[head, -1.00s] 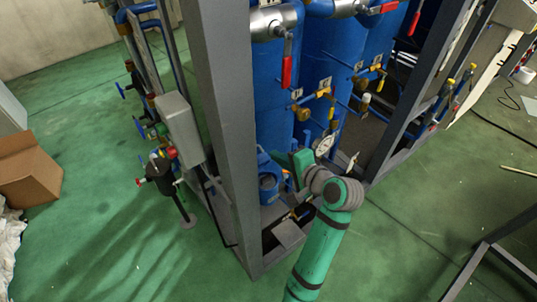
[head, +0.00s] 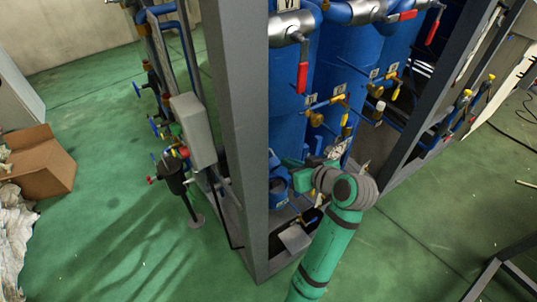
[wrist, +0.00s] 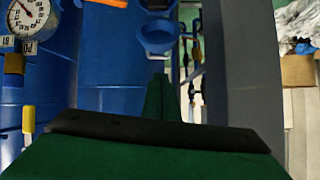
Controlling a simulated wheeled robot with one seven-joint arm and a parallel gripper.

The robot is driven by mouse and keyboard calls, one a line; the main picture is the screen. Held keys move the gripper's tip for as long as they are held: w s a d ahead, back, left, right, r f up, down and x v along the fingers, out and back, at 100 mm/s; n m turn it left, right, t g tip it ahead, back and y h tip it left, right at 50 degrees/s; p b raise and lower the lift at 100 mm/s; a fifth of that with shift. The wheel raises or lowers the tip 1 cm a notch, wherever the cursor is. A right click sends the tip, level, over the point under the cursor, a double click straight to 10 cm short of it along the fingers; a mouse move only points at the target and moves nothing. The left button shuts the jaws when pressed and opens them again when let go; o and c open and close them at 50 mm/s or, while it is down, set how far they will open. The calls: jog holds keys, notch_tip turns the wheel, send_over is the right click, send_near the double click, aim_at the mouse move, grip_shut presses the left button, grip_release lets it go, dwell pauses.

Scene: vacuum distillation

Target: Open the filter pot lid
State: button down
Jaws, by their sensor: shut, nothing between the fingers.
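The blue filter pot (head: 278,194) stands low inside the grey frame, just right of the front post. In the wrist view, a round blue rim (wrist: 157,40), apparently the pot's, lies beyond my fingers. A second round blue piece (wrist: 158,6) stands above it at the picture's top edge. It looks like a lid raised from the rim, but I cannot be sure. My gripper (head: 291,163) is beside the pot's top, on its right, partly hiding it. In the wrist view my green fingers (wrist: 161,95) are together and empty, pointing toward the rim. Contact cannot be told.
A thick grey post (head: 240,130) stands close left of the pot. Tall blue tanks (head: 325,80) with valves and a gauge (wrist: 30,14) stand behind and beside my gripper. A cardboard box (head: 40,160) lies far left.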

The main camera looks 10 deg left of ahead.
jog(key=shift+n, duration=0.9)
jog(key=x, duration=1.4)
jog(key=shift+d+f, duration=0.1)
jog(key=shift+d, duration=0.05)
jog(key=shift+w, duration=0.1)
